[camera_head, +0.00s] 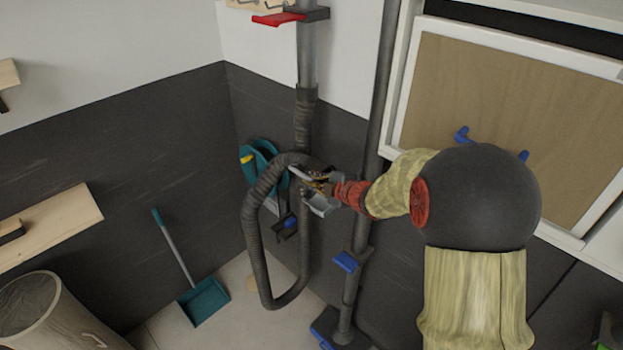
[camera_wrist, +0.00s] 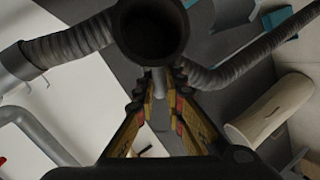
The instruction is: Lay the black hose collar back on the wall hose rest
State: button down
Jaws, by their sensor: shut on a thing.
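The black hose collar (camera_wrist: 152,32) shows in the wrist view as a wide, dark, open-ended ring. My gripper (camera_wrist: 160,82) is shut on it, with its fingers below the ring. In the head view my gripper (camera_head: 318,183) is near the dark wall, at the upper end of the looped grey hose (camera_head: 252,222); the collar is mostly hidden there. A light grey bracket-like piece (camera_head: 321,207) sits just below my gripper and may be the wall hose rest. I cannot tell whether the collar touches it.
A vertical duct (camera_head: 308,55) with a red gate (camera_head: 279,19) feeds the hose. A second pipe (camera_head: 378,110) with a blue gate (camera_head: 346,262) stands right of it. Teal dustpan (camera_head: 203,301) and bin (camera_head: 50,320) are at left; a framed board (camera_head: 500,95) is at right.

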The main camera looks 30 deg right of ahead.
notch_tip(320, 180, down, 10)
jog(key=b, duration=0.7)
jog(key=shift+r, duration=0.25)
jog(key=c, duration=1.8)
grip_release()
jog(key=shift+o, duration=0.2)
jog(key=shift+s, duration=0.1)
jog(key=v, duration=1.2)
